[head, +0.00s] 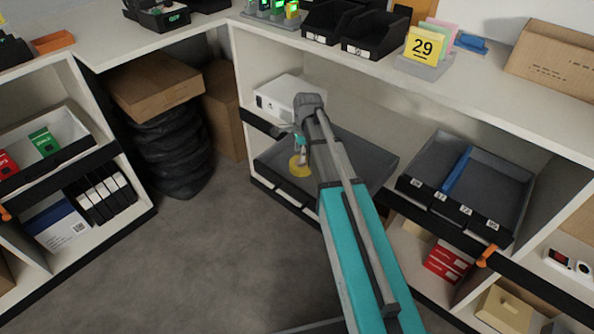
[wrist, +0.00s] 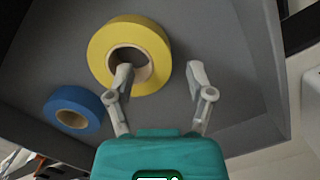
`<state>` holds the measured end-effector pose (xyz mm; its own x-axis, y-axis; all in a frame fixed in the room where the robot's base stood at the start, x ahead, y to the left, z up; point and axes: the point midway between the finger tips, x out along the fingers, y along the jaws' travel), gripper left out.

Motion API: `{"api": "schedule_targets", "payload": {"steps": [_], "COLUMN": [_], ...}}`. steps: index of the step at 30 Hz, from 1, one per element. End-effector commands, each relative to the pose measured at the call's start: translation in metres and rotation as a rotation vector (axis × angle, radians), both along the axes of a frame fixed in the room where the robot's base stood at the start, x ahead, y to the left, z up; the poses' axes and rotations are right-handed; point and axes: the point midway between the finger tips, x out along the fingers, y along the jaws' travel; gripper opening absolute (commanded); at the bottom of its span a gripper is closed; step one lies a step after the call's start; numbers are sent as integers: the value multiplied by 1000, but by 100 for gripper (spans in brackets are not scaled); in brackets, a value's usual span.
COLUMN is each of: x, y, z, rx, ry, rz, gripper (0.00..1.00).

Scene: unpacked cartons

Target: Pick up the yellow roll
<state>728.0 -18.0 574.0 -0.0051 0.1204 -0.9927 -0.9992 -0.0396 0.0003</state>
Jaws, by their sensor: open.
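The yellow roll (wrist: 100,45) is a ring of tape with a brown core, lying flat in a dark grey tray (wrist: 215,30). In the head view the yellow roll (head: 299,167) shows as a small patch in the tray (head: 352,150) on the shelf, partly hidden by my arm. My gripper (wrist: 160,78) is open. In the wrist view its left finger overlaps the roll's core hole and its right finger is beyond the roll's right rim. Whether the fingers touch the roll cannot be told. In the head view the gripper (head: 300,140) is small above the tray.
A blue roll (wrist: 88,100) lies in the tray left of the yellow roll. A white box-like device (head: 285,95) stands behind the tray. Another dark tray (head: 470,185) with a blue divider is to the right. The shelf top is above my gripper.

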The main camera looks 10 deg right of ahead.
Motion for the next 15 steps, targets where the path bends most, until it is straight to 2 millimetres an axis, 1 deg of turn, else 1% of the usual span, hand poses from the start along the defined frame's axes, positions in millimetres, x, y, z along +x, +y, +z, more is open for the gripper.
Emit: {"api": "schedule_targets", "payload": {"steps": [1,6,10,15], "x": [0,0,0,0], "y": [1,2,3,3], "z": [-8,-19,-23,-24], "rx": [0,0,0,0], "ry": [0,0,0,0], "rz": [0,0,0,0], "gripper": [69,69,69,69]}}
